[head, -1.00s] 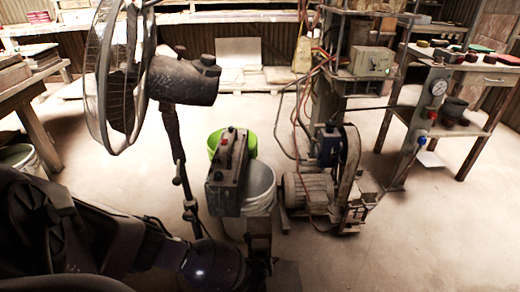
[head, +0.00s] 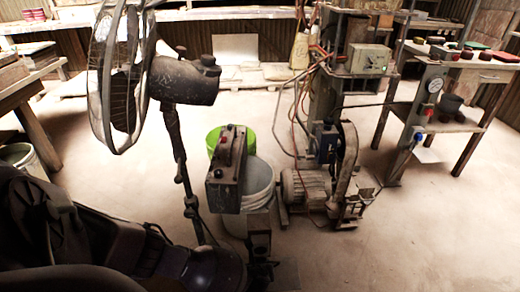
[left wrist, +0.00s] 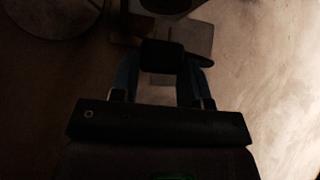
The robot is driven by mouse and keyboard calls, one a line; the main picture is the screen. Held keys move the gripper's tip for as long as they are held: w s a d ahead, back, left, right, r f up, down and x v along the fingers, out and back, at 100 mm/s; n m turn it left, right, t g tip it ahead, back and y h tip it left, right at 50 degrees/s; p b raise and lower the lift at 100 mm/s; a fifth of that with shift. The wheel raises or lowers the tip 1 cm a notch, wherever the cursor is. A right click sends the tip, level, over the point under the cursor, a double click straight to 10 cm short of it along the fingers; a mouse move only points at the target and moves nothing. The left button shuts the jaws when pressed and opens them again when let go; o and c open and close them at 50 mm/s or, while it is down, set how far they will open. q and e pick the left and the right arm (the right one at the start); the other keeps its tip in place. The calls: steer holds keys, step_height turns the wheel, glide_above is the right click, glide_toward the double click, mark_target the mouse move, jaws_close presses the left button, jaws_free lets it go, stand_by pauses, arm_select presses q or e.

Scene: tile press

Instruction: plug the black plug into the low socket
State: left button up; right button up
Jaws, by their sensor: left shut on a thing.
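My left gripper (left wrist: 162,85) is shut on a small black block, which looks like the black plug (left wrist: 161,56), in the left wrist view. The plug sits between the two bluish fingertips. In the head view my dark left arm comes in from the lower left and ends near a short dark post (head: 258,243) at the bottom middle. The gripper and plug are too dark to make out surely there. I cannot pick out the low socket with certainty. A grey plate (left wrist: 198,38) lies beyond the plug in the wrist view. My right gripper is not in view.
A standing fan (head: 183,80) is at the left. The floor at lower right is clear.

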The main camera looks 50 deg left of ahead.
arm_select(q)
steer(key=shift+s+d+p, duration=0.3)
steer(key=shift+s+d, duration=0.45)
steer(key=shift+d, duration=0.15)
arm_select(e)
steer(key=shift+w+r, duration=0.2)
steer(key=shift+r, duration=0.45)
